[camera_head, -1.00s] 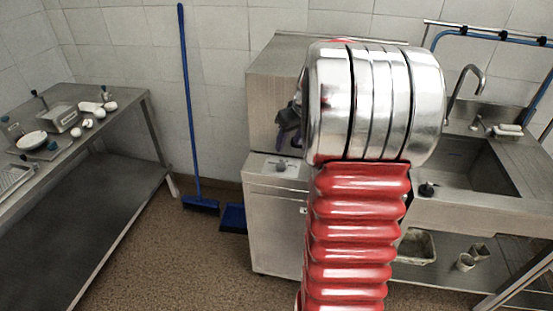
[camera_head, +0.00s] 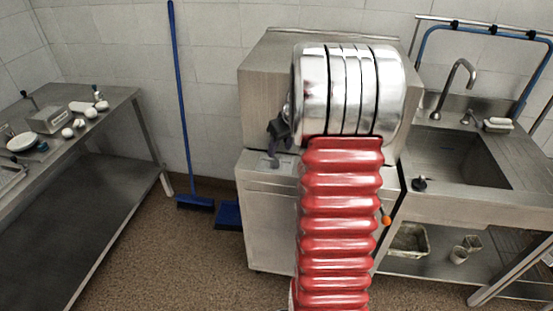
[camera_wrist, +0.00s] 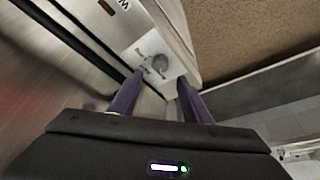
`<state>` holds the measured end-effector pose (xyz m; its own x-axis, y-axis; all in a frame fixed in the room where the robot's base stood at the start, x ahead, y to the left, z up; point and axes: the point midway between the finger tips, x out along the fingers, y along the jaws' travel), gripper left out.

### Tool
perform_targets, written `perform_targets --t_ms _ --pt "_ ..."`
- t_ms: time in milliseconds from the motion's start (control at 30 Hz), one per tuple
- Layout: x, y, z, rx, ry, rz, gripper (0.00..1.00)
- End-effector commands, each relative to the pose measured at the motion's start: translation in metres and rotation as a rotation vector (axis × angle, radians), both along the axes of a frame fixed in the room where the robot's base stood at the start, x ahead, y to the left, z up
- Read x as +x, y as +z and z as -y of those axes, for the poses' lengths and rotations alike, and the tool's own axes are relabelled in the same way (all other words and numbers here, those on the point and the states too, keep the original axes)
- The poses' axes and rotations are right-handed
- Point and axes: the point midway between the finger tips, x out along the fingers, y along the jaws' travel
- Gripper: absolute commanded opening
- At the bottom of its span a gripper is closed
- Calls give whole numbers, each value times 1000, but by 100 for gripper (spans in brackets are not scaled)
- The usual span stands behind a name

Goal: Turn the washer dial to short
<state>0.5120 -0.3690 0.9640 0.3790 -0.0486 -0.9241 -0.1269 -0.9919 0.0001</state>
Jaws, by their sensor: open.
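The washer (camera_head: 268,225) is a steel machine in the middle of the head view, partly hidden behind my arm. Its dial (camera_wrist: 160,63) shows in the wrist view as a small grey round knob on a pale panel (camera_wrist: 148,45). The dial's setting and marks are too small to read. My gripper (camera_wrist: 157,92) is open, with its two dark purple fingers apart and pointing toward the dial. The dial lies beyond the fingertips, between their lines, and nothing is held. In the head view my gripper (camera_head: 279,138) is a dark shape just over the washer's front top panel, largely covering the dial.
A steel table (camera_head: 110,165) with eggs and small items stands at the left. A blue broom (camera_head: 178,100) leans on the wall, with a blue dustpan (camera_head: 228,215) beside it. A sink (camera_head: 455,155) stands at the right. The floor between table and washer is clear.

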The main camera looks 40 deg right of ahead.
Motion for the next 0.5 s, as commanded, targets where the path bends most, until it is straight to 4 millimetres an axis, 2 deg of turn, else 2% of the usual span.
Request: perform_targets --t_ms 300,500 --pt "19 -47 2 2 2 -2 44" --pt "28 -67 3 1 -1 0 44"
